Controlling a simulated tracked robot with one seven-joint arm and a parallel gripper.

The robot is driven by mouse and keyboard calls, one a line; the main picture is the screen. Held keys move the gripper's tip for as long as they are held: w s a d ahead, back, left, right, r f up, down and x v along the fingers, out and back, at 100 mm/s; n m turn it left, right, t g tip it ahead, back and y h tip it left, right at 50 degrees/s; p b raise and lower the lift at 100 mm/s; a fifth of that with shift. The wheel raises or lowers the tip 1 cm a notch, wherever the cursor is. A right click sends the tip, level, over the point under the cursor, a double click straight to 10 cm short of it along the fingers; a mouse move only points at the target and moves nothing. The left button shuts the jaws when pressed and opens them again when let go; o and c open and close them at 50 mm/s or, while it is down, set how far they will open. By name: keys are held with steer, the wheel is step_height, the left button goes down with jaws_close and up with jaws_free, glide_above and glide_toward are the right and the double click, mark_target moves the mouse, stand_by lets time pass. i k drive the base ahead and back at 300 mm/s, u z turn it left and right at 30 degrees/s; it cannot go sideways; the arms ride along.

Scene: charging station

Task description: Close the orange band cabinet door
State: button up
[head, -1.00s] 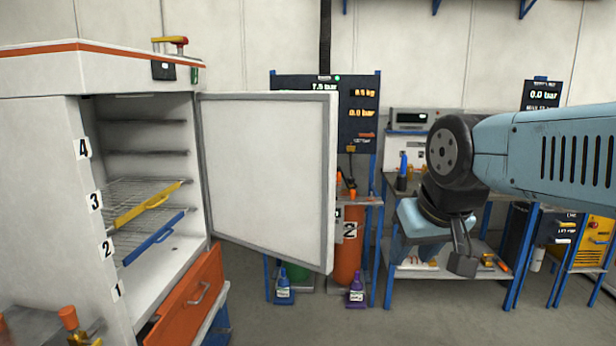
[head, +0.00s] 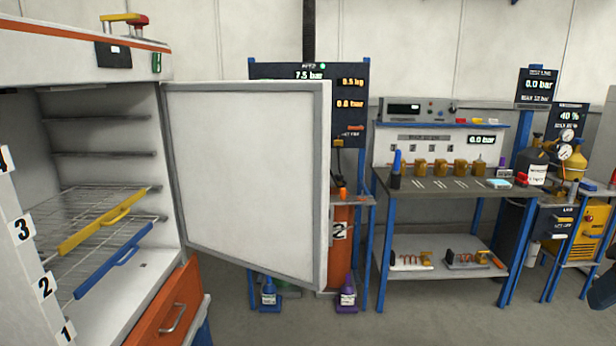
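The cabinet (head: 80,76) with an orange band along its top stands at the left in the head view. Its white door (head: 245,180) with a grey edge seal is swung wide open to the right, showing its inner face. The open interior holds wire shelves, one with a yellow front handle (head: 103,221) and one with a blue front handle (head: 120,258). Number labels run down the cabinet's left front edge. My gripper is out of view; only a dark piece, which I cannot identify surely, shows at the right edge.
An orange drawer (head: 165,310) stands out below the cabinet. Blue-framed racks and an orange cylinder (head: 343,255) stand behind the door. The floor at front right is clear.

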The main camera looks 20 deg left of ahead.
mark_target(249, 160)
steer(key=z, duration=0.35)
steer(key=i, duration=4.2)
steer(key=u, duration=1.3)
steer(key=i, duration=0.1)
steer(key=u, duration=2.15)
